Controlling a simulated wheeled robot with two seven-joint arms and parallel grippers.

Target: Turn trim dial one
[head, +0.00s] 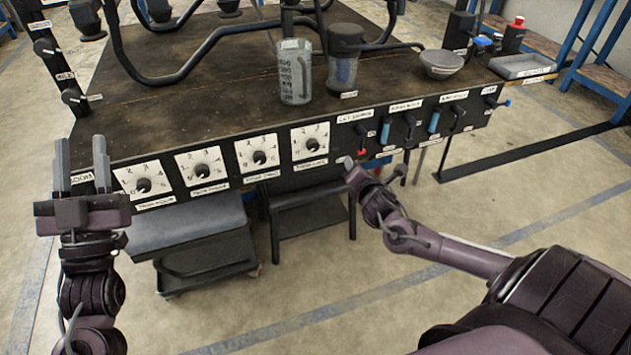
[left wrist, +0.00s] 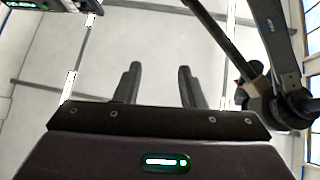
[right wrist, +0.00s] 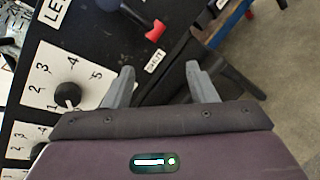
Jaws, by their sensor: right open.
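Four white dials with black knobs line the bench's front panel: the far-left dial (head: 143,185), the second dial (head: 202,169), the third dial (head: 259,157) and the right-hand dial (head: 311,143). Their labels are too small to read surely, so I cannot tell which is trim dial one. My left gripper (head: 82,160) is open and empty, left of the far-left dial, fingers pointing up. My right gripper (head: 353,168) is just right of and below the right-hand dial. In the right wrist view it is open (right wrist: 161,85), with a numbered dial (right wrist: 67,95) left of its fingers, apart from them.
A red-tipped lever (head: 361,151) is close to my right gripper; it also shows in the right wrist view (right wrist: 155,30). More levers and blue handles (head: 433,121) continue rightward. Black bent tubing, a clear jug (head: 294,72) and a bowl (head: 440,64) stand on the bench. Step stools (head: 195,240) sit below.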

